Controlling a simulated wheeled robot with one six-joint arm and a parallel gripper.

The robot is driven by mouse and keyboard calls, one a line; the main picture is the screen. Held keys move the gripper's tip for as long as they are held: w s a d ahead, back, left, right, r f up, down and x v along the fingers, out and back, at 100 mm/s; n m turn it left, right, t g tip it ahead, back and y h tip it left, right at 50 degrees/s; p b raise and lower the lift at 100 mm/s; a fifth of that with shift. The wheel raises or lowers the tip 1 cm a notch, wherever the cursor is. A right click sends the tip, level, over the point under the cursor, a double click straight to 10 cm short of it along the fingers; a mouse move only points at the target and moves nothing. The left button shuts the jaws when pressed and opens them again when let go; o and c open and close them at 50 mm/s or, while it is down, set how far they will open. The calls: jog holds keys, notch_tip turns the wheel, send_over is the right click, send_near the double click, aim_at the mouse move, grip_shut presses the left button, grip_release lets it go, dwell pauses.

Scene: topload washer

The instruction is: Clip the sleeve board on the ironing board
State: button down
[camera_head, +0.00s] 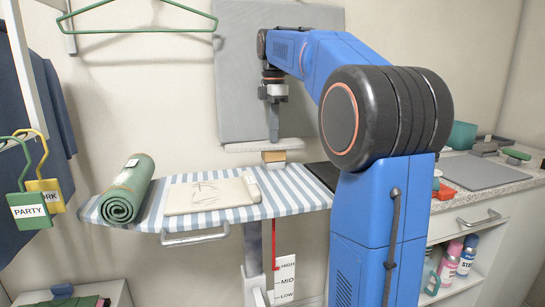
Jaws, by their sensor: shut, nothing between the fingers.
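The ironing board (290,192) has a blue and white striped cover and spans the middle of the view. A small pale padded board, which looks like the sleeve board (240,147), lies level above its far right part. A wooden block (272,157) sits under it, with a pale piece below at the ironing board's back edge. I cannot tell whether these parts are clipped together. My gripper (274,138) points straight down, shut and empty, with its tips at the top of the sleeve board. Whether they touch it is unclear.
A rolled green towel (130,190) and a folded cream cloth (205,196) lie on the ironing board's left and middle. A grey panel (235,75) stands behind my gripper. Hangers hang at left. A counter (520,172) with a grey mat is at right, partly behind my arm.

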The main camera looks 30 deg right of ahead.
notch_tip(320, 180, up, 7)
dwell(1.3)
dwell(0.5)
